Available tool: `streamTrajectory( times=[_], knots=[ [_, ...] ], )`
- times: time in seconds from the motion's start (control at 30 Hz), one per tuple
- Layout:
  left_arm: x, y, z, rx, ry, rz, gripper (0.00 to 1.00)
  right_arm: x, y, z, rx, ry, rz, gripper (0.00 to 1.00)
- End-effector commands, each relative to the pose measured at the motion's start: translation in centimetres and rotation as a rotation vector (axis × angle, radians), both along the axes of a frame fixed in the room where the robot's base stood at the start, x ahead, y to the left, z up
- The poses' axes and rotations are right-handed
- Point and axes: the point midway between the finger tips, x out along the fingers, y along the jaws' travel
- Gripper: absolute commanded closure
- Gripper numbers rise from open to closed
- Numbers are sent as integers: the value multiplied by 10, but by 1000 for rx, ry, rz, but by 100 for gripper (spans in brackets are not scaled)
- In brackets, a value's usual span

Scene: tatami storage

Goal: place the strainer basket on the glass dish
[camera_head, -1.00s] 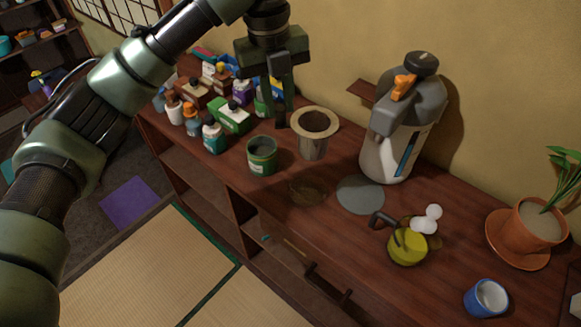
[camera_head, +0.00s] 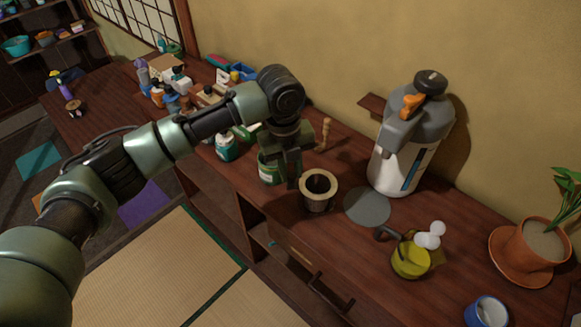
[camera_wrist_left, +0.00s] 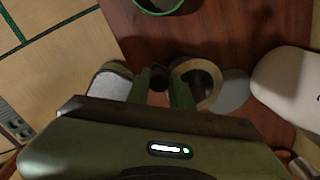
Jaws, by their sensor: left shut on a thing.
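The strainer basket (camera_head: 318,192) is a pale brown cup with a wide rim and a dark hollow. My left gripper (camera_head: 294,180) is shut on its left side. The basket looks upright, just left of the glass dish (camera_head: 367,208), a flat grey disc on the counter. I cannot tell whether its bottom touches the counter. In the left wrist view the basket rim (camera_wrist_left: 203,82) is beside the fingers (camera_wrist_left: 167,85), and part of the dish (camera_wrist_left: 235,92) shows right beyond it. My right gripper is not in view.
A green can (camera_head: 269,170) stands close behind the left gripper. A yellow pot (camera_head: 410,260) with a dark handle is in front of the dish. A potted plant (camera_head: 535,248) and blue cup (camera_head: 487,312) are right.

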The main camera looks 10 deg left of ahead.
Motion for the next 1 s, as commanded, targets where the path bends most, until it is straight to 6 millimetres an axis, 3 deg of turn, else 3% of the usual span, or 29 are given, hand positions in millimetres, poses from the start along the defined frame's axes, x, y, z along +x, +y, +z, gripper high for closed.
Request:
streamTrajectory(
  times=[0.33, 0.37, 0.43, 0.77, 1.0],
  knots=[
    [0, 0, -3, -1, -1, 0, 100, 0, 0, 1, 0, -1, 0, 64],
    [0, 0, -4, -1, -1, 0, 75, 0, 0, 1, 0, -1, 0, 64],
    [0, 0, -3, 0, -1, -1, 56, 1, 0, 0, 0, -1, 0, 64],
    [1, 0, -2, -1, -3, -1, 56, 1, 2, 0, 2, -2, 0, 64],
    [0, 2, 26, -2, -7, -3, 56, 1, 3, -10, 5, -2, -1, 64]
  ],
)
